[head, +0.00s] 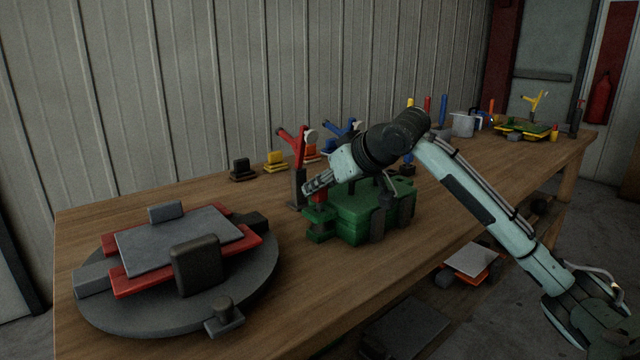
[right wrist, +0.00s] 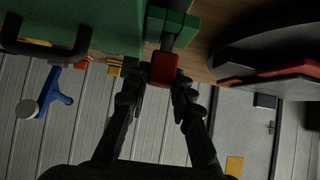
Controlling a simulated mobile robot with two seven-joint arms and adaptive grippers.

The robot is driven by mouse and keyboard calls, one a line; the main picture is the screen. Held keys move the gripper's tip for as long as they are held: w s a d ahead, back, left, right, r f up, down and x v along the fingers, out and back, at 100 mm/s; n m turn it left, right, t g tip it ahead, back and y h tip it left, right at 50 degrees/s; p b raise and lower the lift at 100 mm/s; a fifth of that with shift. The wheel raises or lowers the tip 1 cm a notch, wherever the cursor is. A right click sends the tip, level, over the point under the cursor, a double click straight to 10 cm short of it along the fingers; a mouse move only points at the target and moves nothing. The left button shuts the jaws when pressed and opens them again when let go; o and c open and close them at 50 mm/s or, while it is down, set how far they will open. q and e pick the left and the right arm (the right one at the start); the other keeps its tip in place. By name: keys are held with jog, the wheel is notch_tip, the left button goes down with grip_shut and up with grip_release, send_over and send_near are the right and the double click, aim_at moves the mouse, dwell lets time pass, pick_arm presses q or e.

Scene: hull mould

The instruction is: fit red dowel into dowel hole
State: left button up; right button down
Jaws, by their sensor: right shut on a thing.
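My right gripper (head: 319,190) reaches in from the right, at the left end of the green mould (head: 358,218). In the right wrist view its two dark fingers (right wrist: 161,82) are shut on the red dowel (right wrist: 163,68). A small red part of the dowel (head: 319,196) shows below the fingers in the head view. The dowel is over or at a small green bracket (head: 319,226) on the mould's left end. In the right wrist view this bracket (right wrist: 182,28) is right beside the dowel. The dowel hole is hidden, and I cannot tell whether the dowel is in it. My left gripper is not in view.
A round grey turntable (head: 130,310) with red and grey plates stands at the left. A red toggle clamp (head: 299,150) stands close behind the gripper. Black and yellow blocks (head: 275,161) line the back. The wooden table (head: 290,285) is clear in front of the mould.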

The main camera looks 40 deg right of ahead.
jog(key=shift+f+b, duration=0.5)
jog(key=shift+f, duration=0.45)
jog(key=c, duration=1.2)
grip_release()
jog(key=v, duration=1.2)
